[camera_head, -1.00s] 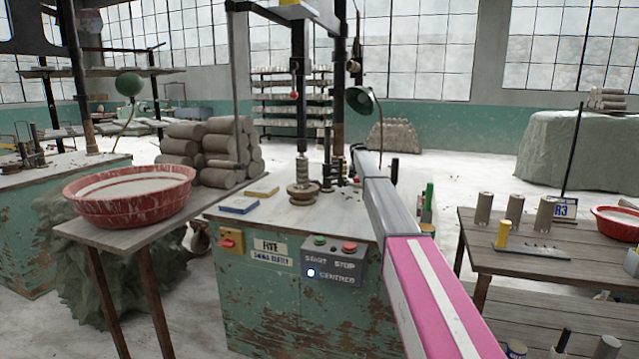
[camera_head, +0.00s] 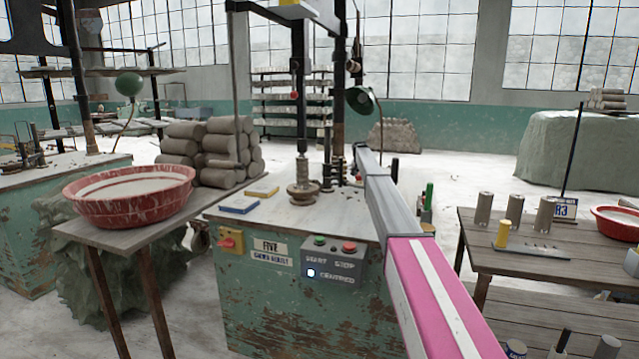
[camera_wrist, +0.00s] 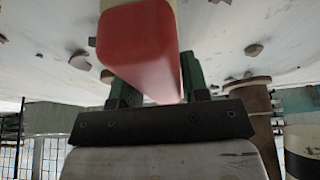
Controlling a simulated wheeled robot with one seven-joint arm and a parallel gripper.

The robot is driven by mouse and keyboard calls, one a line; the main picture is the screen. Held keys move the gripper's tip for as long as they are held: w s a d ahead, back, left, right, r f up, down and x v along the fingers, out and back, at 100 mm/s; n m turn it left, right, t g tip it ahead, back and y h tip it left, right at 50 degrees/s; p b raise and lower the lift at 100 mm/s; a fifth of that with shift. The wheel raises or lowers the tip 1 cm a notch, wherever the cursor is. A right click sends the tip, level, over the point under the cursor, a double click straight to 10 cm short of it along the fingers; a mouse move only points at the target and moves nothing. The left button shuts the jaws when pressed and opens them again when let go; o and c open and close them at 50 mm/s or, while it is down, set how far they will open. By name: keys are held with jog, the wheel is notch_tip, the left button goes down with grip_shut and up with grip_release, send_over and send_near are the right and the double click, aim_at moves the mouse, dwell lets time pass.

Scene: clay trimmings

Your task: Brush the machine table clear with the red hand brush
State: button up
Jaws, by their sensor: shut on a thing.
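The machine table (camera_head: 285,212) is the pale top of a worn green cabinet in the head view. Small dark clay trimmings lie on its right part beside the spindle. In the wrist view, trimmings (camera_wrist: 81,61) lie scattered on the pale surface (camera_wrist: 215,30). My gripper (camera_wrist: 152,82) is shut on the red hand brush (camera_wrist: 140,45), with green fingers on both sides of its red body. The brush is just over or at the surface; I cannot tell whether its bristles touch. My arm hides the gripper and brush in the head view.
A spindle with a round clay piece (camera_head: 302,191) stands mid-table. A green lamp (camera_head: 361,100) hangs behind. A red basin (camera_head: 130,196) stands on the left side table; a wooden bench (camera_head: 500,262) is at right.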

aim_at(359, 176)
jog(key=shift+s+a, duration=0.3)
jog(key=shift+s, duration=0.65)
jog(key=shift+s+a, duration=0.3)
jog(key=shift+s, duration=0.7)
jog(key=shift+s+a, duration=0.3)
jog(key=shift+s, duration=0.65)
jog(key=shift+w, duration=0.15)
jog(key=shift+w+d, duration=0.3)
jog(key=shift+w, duration=0.65)
jog(key=shift+w+d, duration=0.35)
jog(key=shift+w, duration=0.55)
jog(key=shift+w+d, duration=0.3)
jog(key=shift+w, duration=0.65)
jog(key=shift+s, duration=0.1)
jog(key=shift+s+a, duration=0.3)
jog(key=shift+s, duration=0.65)
jog(key=shift+s+a, duration=0.35)
jog(key=shift+s, duration=0.6)
jog(key=shift+s+a, duration=0.3)
jog(key=shift+s, duration=0.65)
jog(key=shift+r, duration=4.5)
